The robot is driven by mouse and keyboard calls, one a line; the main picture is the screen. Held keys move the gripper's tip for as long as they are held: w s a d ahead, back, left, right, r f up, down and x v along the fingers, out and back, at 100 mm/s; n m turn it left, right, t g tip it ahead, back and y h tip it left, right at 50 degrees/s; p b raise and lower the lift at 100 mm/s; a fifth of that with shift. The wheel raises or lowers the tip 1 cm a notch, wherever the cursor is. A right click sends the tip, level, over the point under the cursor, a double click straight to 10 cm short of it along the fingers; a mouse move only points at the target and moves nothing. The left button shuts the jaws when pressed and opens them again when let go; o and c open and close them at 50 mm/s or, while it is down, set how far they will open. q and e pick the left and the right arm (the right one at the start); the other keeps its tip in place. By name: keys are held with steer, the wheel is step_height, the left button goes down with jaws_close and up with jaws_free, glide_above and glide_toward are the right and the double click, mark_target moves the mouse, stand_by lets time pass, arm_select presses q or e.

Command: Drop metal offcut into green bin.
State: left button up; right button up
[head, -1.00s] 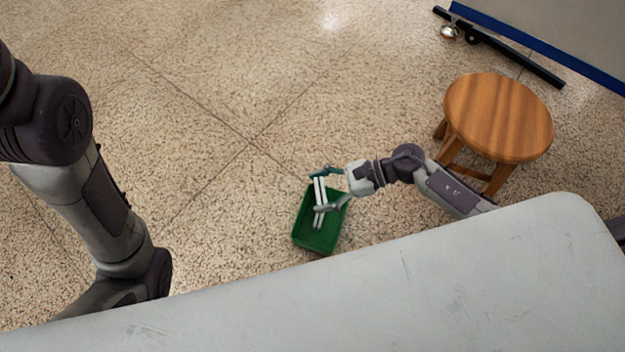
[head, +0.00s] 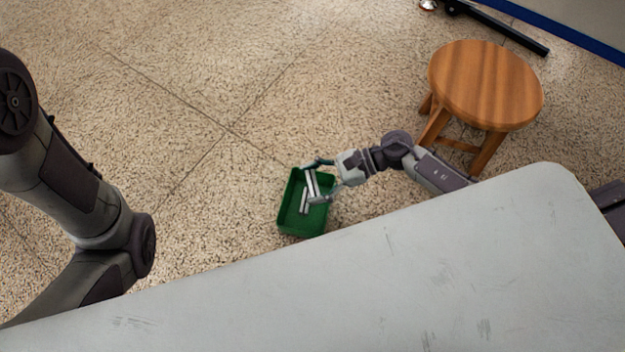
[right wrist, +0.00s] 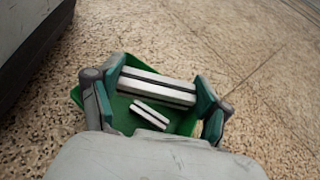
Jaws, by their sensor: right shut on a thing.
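The green bin (head: 291,222) stands on the floor beyond the table edge. It also shows in the right wrist view (right wrist: 186,126). My right gripper (head: 319,182) is over the bin. In the right wrist view, its fingers (right wrist: 155,96) are shut on a metal offcut (right wrist: 157,86), a silver bar with a dark groove, held crosswise between them above the bin. A second, smaller-looking silver piece (right wrist: 150,115) shows below it, apparently inside the bin. In the head view the silver pieces (head: 305,200) partly overlap. My left gripper is out of view; only its arm shows.
A pale table or bench top (head: 400,270) fills the front of the head view, its edge close to the bin. A round wooden stool (head: 487,84) stands to the right of it. A black bar (head: 500,28) is at top right. The floor left of the bin is clear.

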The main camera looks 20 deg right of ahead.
steer(key=o, duration=1.1)
steer(key=shift+d+r, duration=0.1)
steer(key=shift+d, duration=0.15)
steer(key=v, duration=1.1)
steer(key=shift+d+r, duration=0.1)
steer(key=shift+d, duration=0.15)
